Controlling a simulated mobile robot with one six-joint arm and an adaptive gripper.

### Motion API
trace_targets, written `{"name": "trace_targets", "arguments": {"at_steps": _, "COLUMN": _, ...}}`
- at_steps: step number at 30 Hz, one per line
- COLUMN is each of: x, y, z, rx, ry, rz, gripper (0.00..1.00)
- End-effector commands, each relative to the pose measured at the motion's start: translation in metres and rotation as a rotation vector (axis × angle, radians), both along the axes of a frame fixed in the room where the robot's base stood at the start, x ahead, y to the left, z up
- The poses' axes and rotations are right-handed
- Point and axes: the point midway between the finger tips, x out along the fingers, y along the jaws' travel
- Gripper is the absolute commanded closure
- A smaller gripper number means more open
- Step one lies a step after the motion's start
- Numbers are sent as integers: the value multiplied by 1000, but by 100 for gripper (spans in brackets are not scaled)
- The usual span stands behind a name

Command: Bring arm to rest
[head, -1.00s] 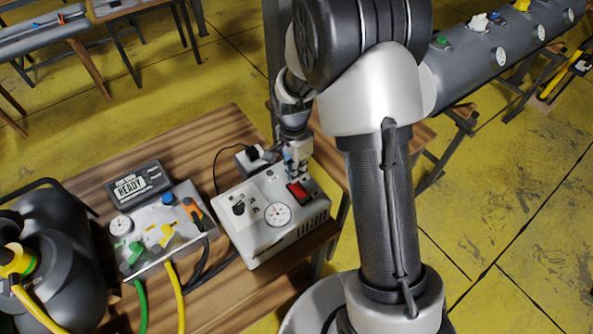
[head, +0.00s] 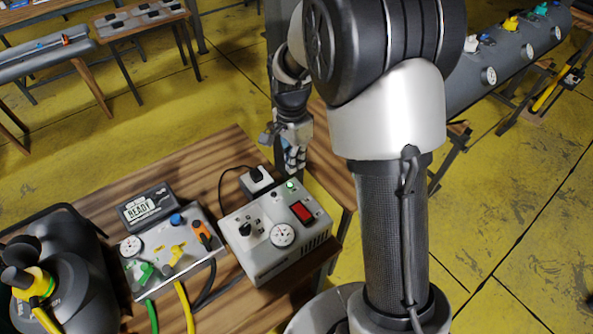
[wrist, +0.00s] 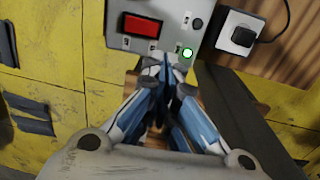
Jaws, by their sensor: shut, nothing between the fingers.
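My gripper (head: 298,162) is shut and empty, raised behind the white control box (head: 262,262) on the wooden table. In the wrist view my gripper (wrist: 168,68) points at the edge of the box, with its fingertips together. It seems apart from the box in the head view. The box has a red rocker switch (head: 302,211), a black knob (head: 245,229), a round gauge (head: 283,235) and a lit green light (head: 290,184). The red switch (wrist: 142,25) and green light (wrist: 187,52) also show in the wrist view. My arm hides part of the right side.
A manifold (head: 165,258) with coloured valves and a "READY" display (head: 146,206) stands left of the box. A black pump (head: 60,290) with hoses is at far left.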

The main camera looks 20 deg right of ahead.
Motion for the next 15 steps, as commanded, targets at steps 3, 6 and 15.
{"name": "trace_targets", "arguments": {"at_steps": 3, "x": 1, "y": 1, "z": 10, "rx": 0, "ry": 0, "rz": 0, "gripper": 100}}
{"name": "trace_targets", "arguments": {"at_steps": 6, "x": 1, "y": 1, "z": 12, "rx": 0, "ry": 1, "rz": 0, "gripper": 100}}
{"name": "trace_targets", "arguments": {"at_steps": 15, "x": 1, "y": 1, "z": 12, "rx": 0, "ry": 1, "rz": 0, "gripper": 100}}
